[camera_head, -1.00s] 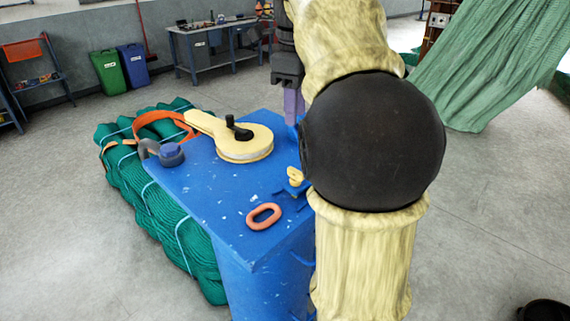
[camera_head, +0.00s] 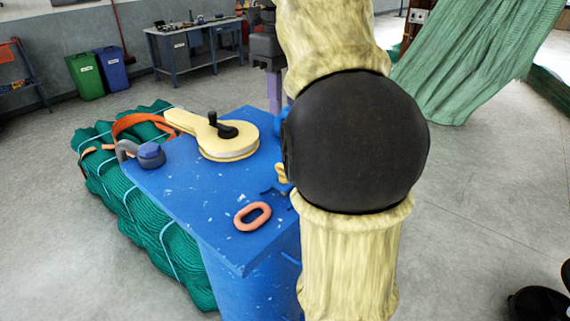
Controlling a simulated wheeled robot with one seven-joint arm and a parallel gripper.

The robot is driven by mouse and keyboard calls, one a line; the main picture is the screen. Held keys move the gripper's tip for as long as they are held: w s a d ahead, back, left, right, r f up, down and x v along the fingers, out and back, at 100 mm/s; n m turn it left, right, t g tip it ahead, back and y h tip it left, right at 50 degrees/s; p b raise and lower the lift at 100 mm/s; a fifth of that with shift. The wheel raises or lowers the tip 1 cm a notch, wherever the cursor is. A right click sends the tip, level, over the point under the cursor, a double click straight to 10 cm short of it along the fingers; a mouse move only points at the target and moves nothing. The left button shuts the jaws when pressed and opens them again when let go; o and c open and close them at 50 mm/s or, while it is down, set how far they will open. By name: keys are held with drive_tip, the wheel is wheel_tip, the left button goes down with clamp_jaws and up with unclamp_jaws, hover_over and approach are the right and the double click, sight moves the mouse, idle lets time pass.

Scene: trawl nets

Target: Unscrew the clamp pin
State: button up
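A pale yellow clamp-like block (camera_head: 188,122) with a rounded end lies on the blue table (camera_head: 200,190). A black pin with a side handle (camera_head: 223,129) stands up from its rounded end and looks like the clamp pin; its threads are hidden. What looks like my gripper, dark grey with purple fingers (camera_head: 273,92), points down beyond the table's back edge, right of and apart from the pin. My black elbow and yellow-sleeved arm cover the area to its right. I cannot tell how far apart the fingers are.
A small yellow piece (camera_head: 282,173) is partly behind my elbow.

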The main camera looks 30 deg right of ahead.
wheel_tip(320, 180, down, 14)
drive_tip(key=shift+f+b, duration=0.1)
drive_tip(key=shift+b, duration=1.1)
clamp_jaws()
